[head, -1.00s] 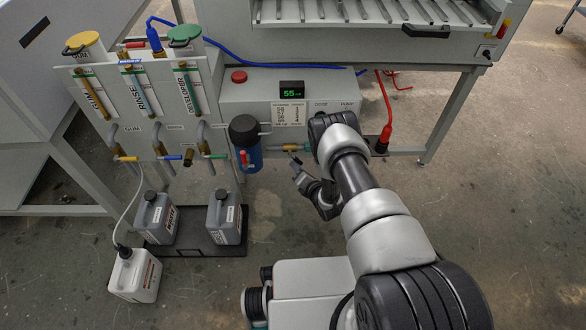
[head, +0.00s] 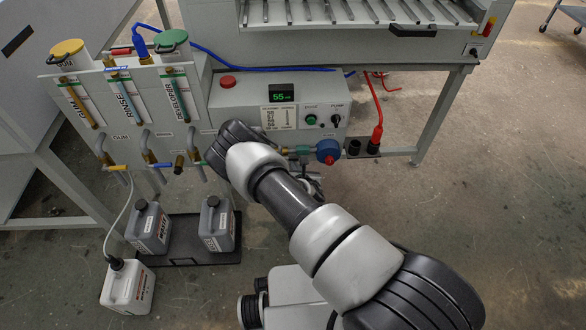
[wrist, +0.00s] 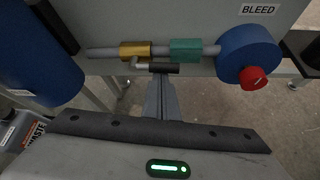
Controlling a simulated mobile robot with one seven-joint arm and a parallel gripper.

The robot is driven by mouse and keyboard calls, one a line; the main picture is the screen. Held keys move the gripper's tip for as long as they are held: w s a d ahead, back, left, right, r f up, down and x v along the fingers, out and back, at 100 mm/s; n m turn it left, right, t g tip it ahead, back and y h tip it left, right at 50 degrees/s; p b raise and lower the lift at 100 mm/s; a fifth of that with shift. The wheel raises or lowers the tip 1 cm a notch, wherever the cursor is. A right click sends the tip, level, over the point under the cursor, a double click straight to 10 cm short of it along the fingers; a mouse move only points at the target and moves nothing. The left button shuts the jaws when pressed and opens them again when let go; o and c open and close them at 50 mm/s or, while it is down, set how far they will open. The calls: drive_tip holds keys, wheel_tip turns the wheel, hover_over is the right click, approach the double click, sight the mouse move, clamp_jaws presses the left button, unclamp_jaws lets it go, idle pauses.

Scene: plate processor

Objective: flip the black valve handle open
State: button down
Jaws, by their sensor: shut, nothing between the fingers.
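In the wrist view, a brass valve body (wrist: 135,48) sits on a horizontal grey pipe. A short metal stem drops from it to the black valve handle (wrist: 166,68), which lies sideways, roughly along the pipe and below it. My gripper (wrist: 163,80) is shut and empty, its fingertips just below the handle. I cannot tell whether they touch it. In the head view my arm covers the handle and most of my gripper.
Right of the valve are a teal fitting (wrist: 187,49) and a round blue part (wrist: 248,50) with a red knob (wrist: 254,78). A blue cylinder (wrist: 38,55) stands at left. In the head view, grey jugs (head: 216,226) sit on a floor tray, with open floor at right.

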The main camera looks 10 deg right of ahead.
drive_tip(key=shift+r, duration=0.25)
idle(0.4)
drive_tip(key=shift+f, duration=0.1)
drive_tip(key=s+r, duration=0.1)
drive_tip(key=s, duration=0.8)
drive_tip(key=shift+s+a, duration=0.15)
drive_tip(key=shift+s, duration=0.1)
drive_tip(key=shift+r, duration=0.1)
idle(0.4)
